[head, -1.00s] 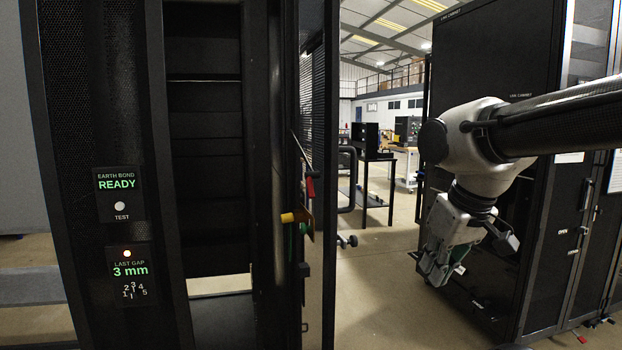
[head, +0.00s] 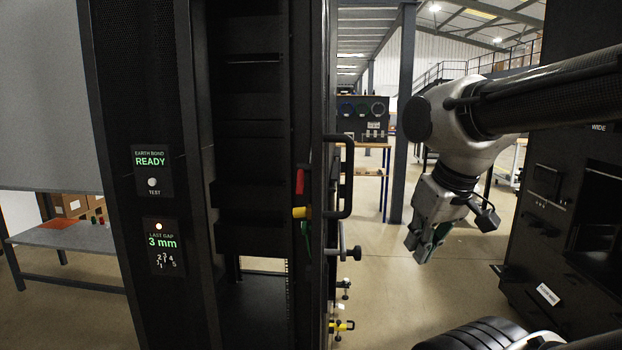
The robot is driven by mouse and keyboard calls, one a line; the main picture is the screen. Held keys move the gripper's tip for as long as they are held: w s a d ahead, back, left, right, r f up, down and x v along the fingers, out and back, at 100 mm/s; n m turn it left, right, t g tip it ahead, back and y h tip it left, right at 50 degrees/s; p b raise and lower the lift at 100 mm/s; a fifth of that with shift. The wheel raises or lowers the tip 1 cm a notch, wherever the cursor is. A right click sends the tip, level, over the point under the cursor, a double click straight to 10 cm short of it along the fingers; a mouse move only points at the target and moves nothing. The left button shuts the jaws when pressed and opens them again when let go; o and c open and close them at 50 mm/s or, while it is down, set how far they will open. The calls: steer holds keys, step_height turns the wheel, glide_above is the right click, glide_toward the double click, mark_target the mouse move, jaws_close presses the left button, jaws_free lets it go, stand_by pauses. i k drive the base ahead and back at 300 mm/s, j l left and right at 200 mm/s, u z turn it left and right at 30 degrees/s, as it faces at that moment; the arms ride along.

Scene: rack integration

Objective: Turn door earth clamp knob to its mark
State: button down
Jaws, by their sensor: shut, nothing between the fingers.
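The rack door (head: 328,120) stands edge-on, right of the open rack bay. A yellow knob (head: 301,212) sits by its edge, with a red part (head: 300,181) just above and a green strip (head: 306,240) below. A small black knob (head: 354,254) sticks out to the right of the door, lower down. I cannot tell which of these is the earth clamp knob, and no mark can be made out. My gripper (head: 422,252) hangs fingers down in free air, right of the door and apart from it. It is shut and empty.
The rack post carries an EARTH BOND READY panel (head: 153,172) and a LAST GAP 3 mm panel (head: 163,247). A black door handle (head: 347,178) juts right. Another yellow part (head: 342,326) sits low. A dark cabinet (head: 575,190) stands right. Floor shows between door and cabinet.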

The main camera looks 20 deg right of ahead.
mark_target(305, 227)
steer(key=k+l, duration=0.15)
steer(key=l, duration=0.15)
steer(key=k+l+u, duration=0.15)
steer(key=i+j+z, duration=0.3)
steer(key=j, duration=0.25)
steer(key=j+z, duration=0.3)
steer(key=j, duration=0.3)
steer(key=i+j+z, duration=0.1)
steer(key=j+z, duration=0.25)
steer(key=j, duration=0.25)
steer(key=k+j+z, duration=0.2)
steer(key=j, duration=0.25)
steer(key=j+z, duration=0.25)
steer(key=j, duration=0.2)
steer(key=k+j+z, duration=0.2)
steer(key=j, duration=0.2)
